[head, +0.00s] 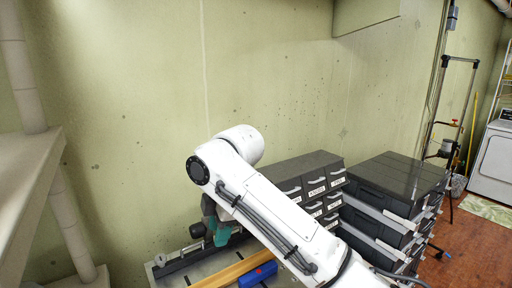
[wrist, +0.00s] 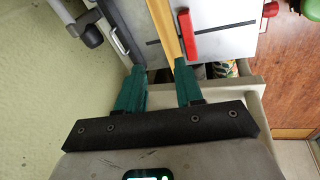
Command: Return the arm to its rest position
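My gripper (wrist: 160,66) has two green fingers, spread apart with a gap between them, and nothing shows held in it. In the head view its green part (head: 218,232) is low in the middle, partly hidden behind my white arm. My arm is bent, rising from the lower right to an elbow and dropping down on the far side. The gripper hangs over a workbench with a grey top (head: 206,268), close to the wall.
A yellow strip (head: 230,271) and a blue item (head: 257,274) lie by the arm. A red item (wrist: 203,37) shows in the wrist view. Dark drawer units (head: 312,172) and stacked black cases (head: 398,180) stand right. A pale shelf (head: 28,190) is left. Wood floor (head: 462,240) lies far right.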

